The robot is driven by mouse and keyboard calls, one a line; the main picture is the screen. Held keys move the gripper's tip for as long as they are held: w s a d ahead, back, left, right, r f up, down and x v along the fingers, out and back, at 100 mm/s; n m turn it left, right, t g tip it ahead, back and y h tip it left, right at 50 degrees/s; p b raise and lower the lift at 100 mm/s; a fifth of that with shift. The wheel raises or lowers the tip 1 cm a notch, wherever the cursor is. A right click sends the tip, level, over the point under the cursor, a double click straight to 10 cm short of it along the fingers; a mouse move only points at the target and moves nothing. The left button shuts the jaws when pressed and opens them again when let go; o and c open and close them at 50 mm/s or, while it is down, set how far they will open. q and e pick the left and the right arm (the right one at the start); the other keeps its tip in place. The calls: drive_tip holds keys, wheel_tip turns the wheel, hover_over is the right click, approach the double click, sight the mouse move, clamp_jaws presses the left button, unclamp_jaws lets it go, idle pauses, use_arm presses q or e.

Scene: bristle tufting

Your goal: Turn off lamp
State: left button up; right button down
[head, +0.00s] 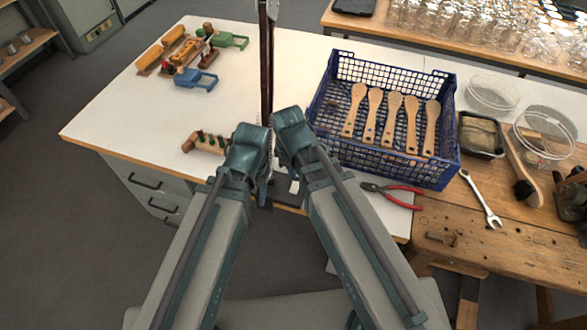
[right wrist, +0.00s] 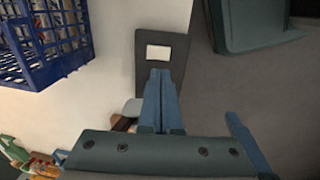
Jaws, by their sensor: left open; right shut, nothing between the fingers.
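The lamp's dark upright post (head: 266,70) rises from the near edge of the white table, and its head is out of frame. Its dark base (head: 290,199) is partly hidden behind my arms. In the right wrist view the base (right wrist: 147,78) carries a white rectangular switch (right wrist: 158,52). My right gripper (right wrist: 161,72) is shut and empty, its tips just below the switch in that picture; I cannot tell whether they touch the base. My left gripper (head: 263,192) is open beside the base, its fingers mostly hidden by its wrist.
A blue crate (head: 385,170) with several wooden brushes stands right of the post. Red-handled pliers (head: 395,193) lie before it. A wooden block with green pegs (head: 205,143) lies to the left. Toy vehicles (head: 195,77) stand at the back left.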

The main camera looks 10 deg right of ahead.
wheel_tip(320, 180, up, 6)
drive_tip(key=p, duration=0.5)
hover_over(295, 184)
drive_tip(key=s+a, duration=0.1)
drive_tip(key=s, duration=0.2)
drive_tip(key=shift+s+a, duration=0.15)
drive_tip(key=shift+f, duration=0.1)
drive_tip(key=shift+w+d, duration=0.3)
drive_tip(key=shift+w, duration=0.45)
drive_tip(key=f+b, duration=0.4)
drive_tip(key=w+f+b, duration=0.1)
drive_tip(key=f+b, duration=0.8)
drive_tip(key=b, duration=0.1)
drive_tip(key=shift+w+d+f, duration=0.25)
drive_tip(key=shift+d+f, duration=0.1)
drive_tip(key=shift+f, duration=0.05)
